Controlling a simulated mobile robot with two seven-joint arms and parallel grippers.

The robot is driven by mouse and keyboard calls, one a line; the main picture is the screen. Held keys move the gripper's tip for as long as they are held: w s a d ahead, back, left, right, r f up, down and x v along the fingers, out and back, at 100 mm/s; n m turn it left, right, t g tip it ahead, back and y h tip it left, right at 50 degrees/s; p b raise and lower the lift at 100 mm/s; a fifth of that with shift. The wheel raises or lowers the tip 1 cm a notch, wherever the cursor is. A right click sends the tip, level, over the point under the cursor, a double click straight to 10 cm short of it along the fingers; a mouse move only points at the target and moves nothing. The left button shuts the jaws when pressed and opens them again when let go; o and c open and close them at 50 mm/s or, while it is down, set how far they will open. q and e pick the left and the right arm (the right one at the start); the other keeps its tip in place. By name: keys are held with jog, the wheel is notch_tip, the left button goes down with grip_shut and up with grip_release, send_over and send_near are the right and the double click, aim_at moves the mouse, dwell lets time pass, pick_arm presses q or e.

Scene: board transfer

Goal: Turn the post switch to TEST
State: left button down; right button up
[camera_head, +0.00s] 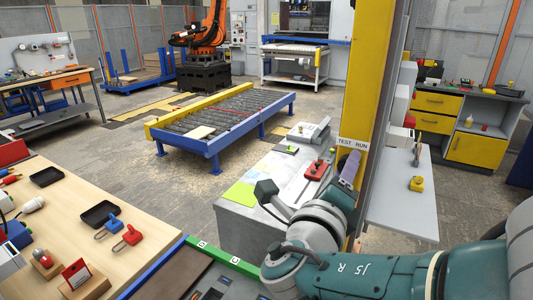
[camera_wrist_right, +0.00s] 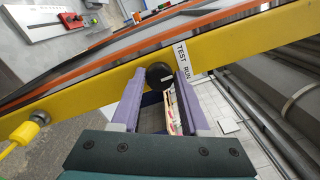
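The yellow post (camera_head: 361,97) stands right of centre in the head view and runs slantwise across the right wrist view (camera_wrist_right: 95,102). A white label (camera_head: 353,143) reading TEST RUN is on it, also clear in the wrist view (camera_wrist_right: 187,60). The post switch, a round black knob (camera_wrist_right: 158,75) with a small pale mark, lies beside the label. My right gripper (camera_head: 350,172) is at the post. In the wrist view its lilac fingers (camera_wrist_right: 160,78) stand apart, one on each side of the knob. I cannot tell whether they press on it. My left gripper is out of view.
A grey cabinet (camera_head: 240,218) with a red tool (camera_head: 315,170) stands left of the post. A pale shelf (camera_head: 408,205) with a yellow object (camera_head: 416,184) is at its right. A wooden workbench (camera_head: 140,245) lies front left. A yellow plug with cable (camera_wrist_right: 24,132) is on the post.

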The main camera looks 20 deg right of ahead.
jog(key=o, duration=0.4)
jog(key=shift+a, duration=0.1)
jog(key=p+v, duration=0.1)
jog(key=v, duration=0.8)
jog(key=shift+s+a+f+p, duration=0.1)
jog(key=shift+s+a+p, duration=0.15)
jog(key=shift+s+p, duration=0.1)
